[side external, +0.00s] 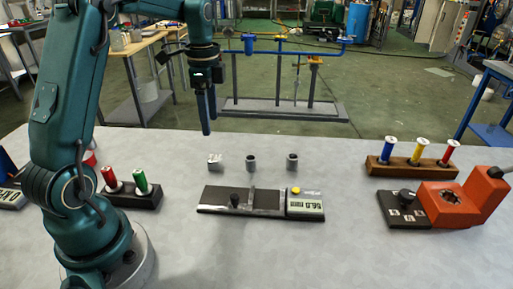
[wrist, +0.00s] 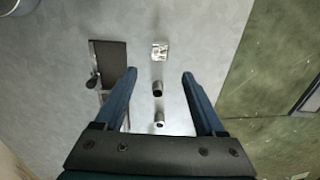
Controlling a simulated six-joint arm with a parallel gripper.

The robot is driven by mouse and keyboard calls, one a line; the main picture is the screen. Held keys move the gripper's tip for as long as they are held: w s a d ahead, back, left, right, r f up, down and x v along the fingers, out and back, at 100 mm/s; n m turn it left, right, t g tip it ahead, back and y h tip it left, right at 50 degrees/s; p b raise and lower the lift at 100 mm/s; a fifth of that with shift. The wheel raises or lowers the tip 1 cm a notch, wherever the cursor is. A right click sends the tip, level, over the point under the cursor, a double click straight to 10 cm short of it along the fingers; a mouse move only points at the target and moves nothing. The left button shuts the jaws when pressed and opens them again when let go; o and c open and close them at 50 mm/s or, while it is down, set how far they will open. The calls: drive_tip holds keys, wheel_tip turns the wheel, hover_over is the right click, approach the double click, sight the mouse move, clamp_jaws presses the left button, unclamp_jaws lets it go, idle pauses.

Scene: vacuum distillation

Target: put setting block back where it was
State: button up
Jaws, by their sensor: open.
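A small silver block (side external: 215,161), likely the setting block, stands on the grey table at the left end of a row with two dark grey cylinders (side external: 252,163) (side external: 292,162). In the wrist view the block (wrist: 159,51) lies just beyond the fingertips, with the cylinders (wrist: 158,89) (wrist: 159,120) between the fingers in the picture. My gripper (side external: 207,117) is open and empty, pointing down well above the table. A dark measuring fixture (side external: 222,208) with a grey digital display (side external: 305,204) and yellow button lies in front of the row; part of it shows in the wrist view (wrist: 111,62).
A wooden rack (side external: 400,169) with blue, yellow and red spools stands at right, behind an orange device (side external: 448,203). A black holder (side external: 138,197) with red and green spools sits at left. The table between the row and the rack is clear.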

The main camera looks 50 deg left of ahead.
drive_tip(key=s+d+r+n+t, duration=0.35)
drive_tip(key=s+d+r, duration=0.2)
drive_tip(key=d, duration=0.45)
drive_tip(key=s+d+f+n+t, duration=0.2)
drive_tip(key=s+d+n, duration=0.3)
drive_tip(key=s, duration=0.3)
drive_tip(key=shift+d, duration=0.45)
